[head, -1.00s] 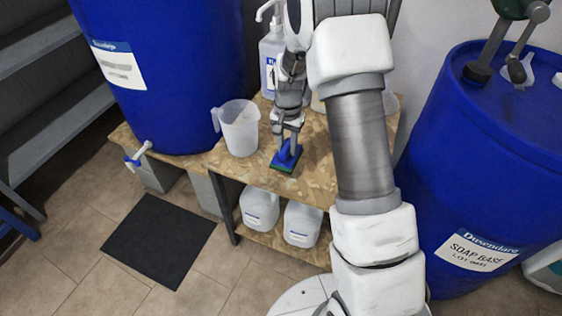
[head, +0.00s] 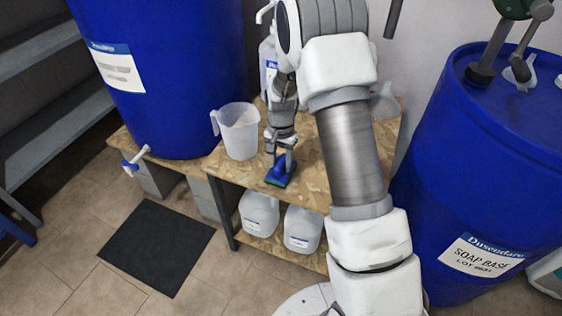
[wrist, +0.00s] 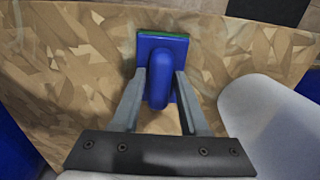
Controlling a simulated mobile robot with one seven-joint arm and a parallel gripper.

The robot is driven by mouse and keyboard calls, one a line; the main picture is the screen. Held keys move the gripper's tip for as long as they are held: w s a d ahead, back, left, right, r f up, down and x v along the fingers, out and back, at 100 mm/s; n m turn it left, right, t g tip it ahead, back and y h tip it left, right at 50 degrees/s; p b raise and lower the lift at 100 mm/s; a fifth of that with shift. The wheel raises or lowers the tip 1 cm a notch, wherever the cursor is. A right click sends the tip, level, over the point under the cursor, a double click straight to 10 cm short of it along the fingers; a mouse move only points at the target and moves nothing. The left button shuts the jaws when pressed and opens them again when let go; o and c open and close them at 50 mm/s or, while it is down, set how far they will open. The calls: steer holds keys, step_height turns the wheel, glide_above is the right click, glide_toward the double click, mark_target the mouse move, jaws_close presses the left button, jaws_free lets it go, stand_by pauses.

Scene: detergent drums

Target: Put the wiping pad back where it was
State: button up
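The wiping pad (head: 279,171) is blue with a green underside. It is at the front part of the wooden shelf top (head: 225,170), right of the clear jug. My gripper (head: 281,153) points down at it. In the wrist view, my gripper's two grey fingers (wrist: 161,75) are on either side of the blue upright handle of the pad (wrist: 160,80) and look closed on it. The pad's flat base looks level, at or just above the board. Any small gap beneath it cannot be told.
A clear jug (head: 238,131) stands close left of my gripper. A pump bottle (head: 268,60) is behind my arm. Blue drums stand left (head: 165,80) and right (head: 490,150). White canisters (head: 302,228) sit on the lower shelf.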

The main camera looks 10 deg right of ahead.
steer(key=shift+o, duration=1)
step_height(320, 180, up, 12)
steer(key=p, duration=0.3)
step_height(320, 180, up, 9)
steer(key=n+t, duration=0.1)
glide_above(281, 161)
steer(key=s, duration=0.4)
steer(key=s+r+n+t, duration=0.2)
steer(key=s+r, duration=0.4)
steer(key=s, duration=0.5)
steer(key=s+r+n+t, duration=0.2)
steer(key=s+r+n, duration=0.2)
steer(key=s, duration=0.8)
step_height(281, 161, up, 2)
steer(key=shift+r+t, duration=0.1)
steer(key=shift+t, duration=0.2)
